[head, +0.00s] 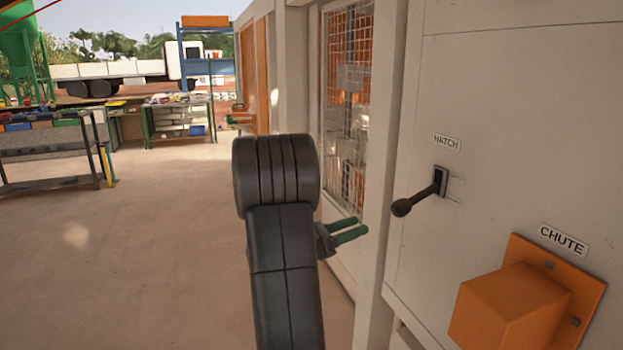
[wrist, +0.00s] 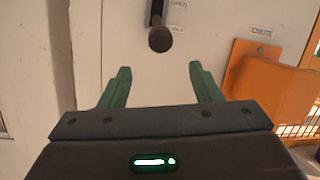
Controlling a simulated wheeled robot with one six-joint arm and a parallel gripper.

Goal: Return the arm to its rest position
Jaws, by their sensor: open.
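My arm (head: 283,260) rises in the lower middle of the head view, with its bulky joint at the top. My gripper (head: 350,232) shows to the right of the arm, its green fingers pointing right toward the white machine panel. In the wrist view my gripper (wrist: 160,82) is open, with nothing between its two fingers. The hatch lever (head: 422,193), dark with a round knob, sticks out of the panel and points down and left. It also shows in the wrist view (wrist: 160,36), beyond the fingertips and apart from them.
An orange chute (head: 515,300) juts from the panel (head: 510,120) at lower right. A mesh window (head: 347,110) is left of the panel. Workbenches (head: 50,145) stand far left, with a truck (head: 120,75) beyond. The floor (head: 150,230) left of my arm is clear.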

